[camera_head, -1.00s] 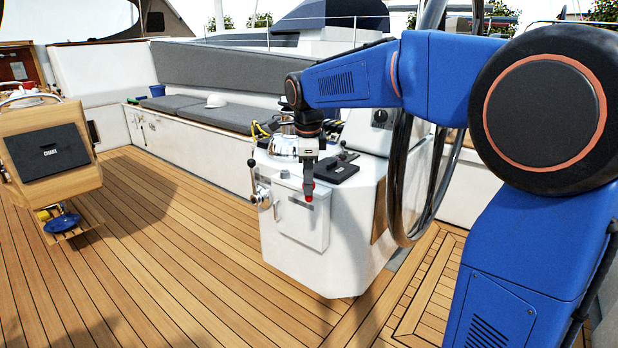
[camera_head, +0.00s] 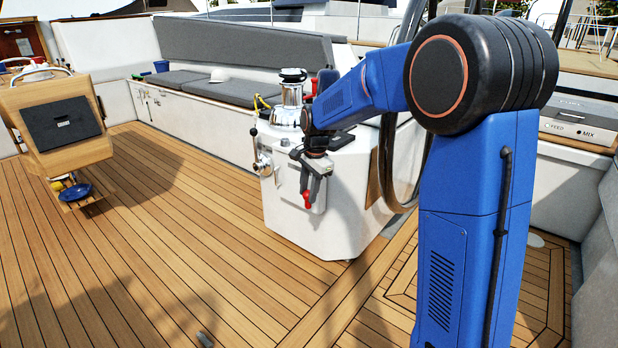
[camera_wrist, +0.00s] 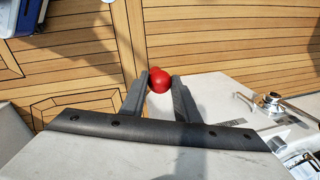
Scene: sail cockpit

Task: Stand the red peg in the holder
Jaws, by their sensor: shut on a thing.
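The red peg (camera_head: 307,199) is held in my gripper (camera_head: 310,193), which is shut on it in front of the white pedestal. In the wrist view the peg's rounded red end (camera_wrist: 161,80) shows between the two dark fingers, above deck planks. The rest of the peg is hidden by the fingers. I cannot make out the holder for certain in either view.
The white pedestal (camera_head: 335,225) carries a silver winch (camera_head: 291,98) and a side lever with a black knob (camera_head: 254,132). A dark steering wheel (camera_head: 388,165) stands to its right. A wooden box-like stand (camera_head: 62,120) is at the left. The teak deck (camera_head: 170,230) between is clear.

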